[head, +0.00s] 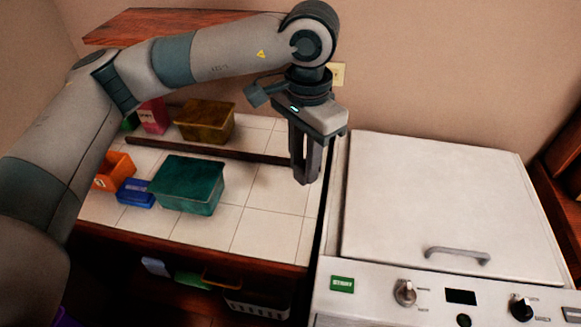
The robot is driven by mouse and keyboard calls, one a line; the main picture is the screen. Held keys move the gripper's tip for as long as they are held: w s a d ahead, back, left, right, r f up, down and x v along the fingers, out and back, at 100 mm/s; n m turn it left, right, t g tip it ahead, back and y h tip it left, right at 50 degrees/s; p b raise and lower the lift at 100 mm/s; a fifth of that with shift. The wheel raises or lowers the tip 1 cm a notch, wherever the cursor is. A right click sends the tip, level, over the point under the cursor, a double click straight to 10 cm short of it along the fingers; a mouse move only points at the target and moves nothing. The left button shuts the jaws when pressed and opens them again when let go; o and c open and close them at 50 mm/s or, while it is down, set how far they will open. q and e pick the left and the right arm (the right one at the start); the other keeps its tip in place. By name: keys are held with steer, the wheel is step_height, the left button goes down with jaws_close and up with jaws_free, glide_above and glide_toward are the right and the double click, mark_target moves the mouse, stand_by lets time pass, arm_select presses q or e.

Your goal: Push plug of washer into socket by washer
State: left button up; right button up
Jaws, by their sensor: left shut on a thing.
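The washer (440,200) is a white top-loading machine on the right, with its lid shut. A pale socket (337,73) is on the wall behind, partly hidden by my left wrist. My left gripper (307,178) points down over the gap between the tiled counter and the washer, below and in front of the socket. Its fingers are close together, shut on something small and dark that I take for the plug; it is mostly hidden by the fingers. No cord can be made out. My right gripper is out of view.
The tiled counter (263,203) holds a teal box (188,184), a brown box (205,122), a blue box (135,193) and an orange box (115,170). A dark ledge (215,152) crosses it. A wooden shelf (125,27) is above. The counter's front right is bare.

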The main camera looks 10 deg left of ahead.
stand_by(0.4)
arm_select(q)
steer(key=w+d+f+m, duration=0.4)
steer(key=f, duration=0.2)
steer(key=shift+w+d+m, duration=0.15)
steer(key=shift+w+m, duration=0.15)
steer(key=shift+w, duration=0.1)
steer(key=shift+r, duration=0.15)
steer(key=s+a+r+n, duration=0.7)
steer(key=a+r+n, duration=0.1)
steer(key=r, duration=0.3)
steer(key=shift+a+r, duration=0.3)
steer(key=shift+r, duration=0.1)
steer(key=shift+d, duration=0.15)
steer(key=w+d+n, duration=0.4)
steer(key=w+d, duration=0.5)
steer(key=d, duration=0.1)
steer(key=shift+w+d+n, duration=0.2)
steer(key=shift+d+n, duration=0.05)
steer(key=shift+n, duration=0.05)
